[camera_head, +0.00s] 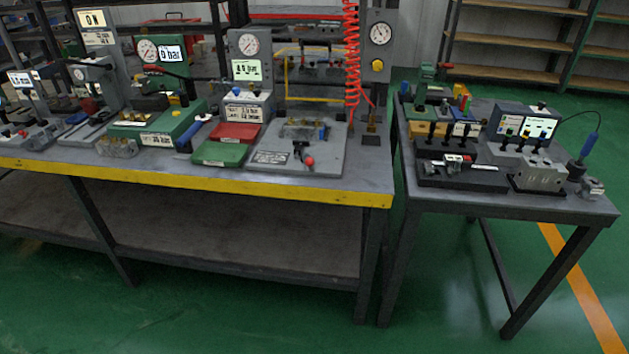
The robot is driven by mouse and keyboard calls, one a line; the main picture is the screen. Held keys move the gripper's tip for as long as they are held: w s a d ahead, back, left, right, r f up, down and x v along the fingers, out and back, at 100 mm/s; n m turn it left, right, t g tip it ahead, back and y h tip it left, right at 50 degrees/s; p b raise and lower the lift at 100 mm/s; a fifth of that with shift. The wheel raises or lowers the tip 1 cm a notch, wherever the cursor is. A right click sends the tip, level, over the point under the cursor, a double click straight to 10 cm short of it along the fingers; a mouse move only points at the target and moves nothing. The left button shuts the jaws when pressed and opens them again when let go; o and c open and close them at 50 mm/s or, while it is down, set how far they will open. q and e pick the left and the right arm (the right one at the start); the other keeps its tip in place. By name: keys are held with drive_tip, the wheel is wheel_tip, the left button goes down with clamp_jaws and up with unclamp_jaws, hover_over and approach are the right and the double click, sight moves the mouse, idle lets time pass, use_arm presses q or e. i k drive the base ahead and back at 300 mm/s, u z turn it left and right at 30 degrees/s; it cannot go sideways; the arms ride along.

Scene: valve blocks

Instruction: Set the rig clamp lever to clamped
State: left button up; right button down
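A small black lever with a red ball knob (309,160) sits near the front of a grey base plate (273,161) on the long bench; it looks like the clamp lever. The knob end points toward the front right, low over the plate. Whether it stands at clamped cannot be told. A valve block (305,130) with brass-coloured fittings sits on the plate behind the lever. A label (271,157) lies on the plate, too small to read. Neither of my grippers is in view.
The long bench (200,178) has a yellow front edge. Red and green trays (222,153) lie left of the plate. A gauge stand (248,60) and a coiled red hose (352,60) rise behind. A second table (515,204) with blocks stands right. The green floor in front is clear.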

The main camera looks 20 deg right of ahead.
sight(309, 162)
drive_tip(key=u, duration=0.25)
drive_tip(key=i, duration=1.1)
drive_tip(key=z, duration=0.15)
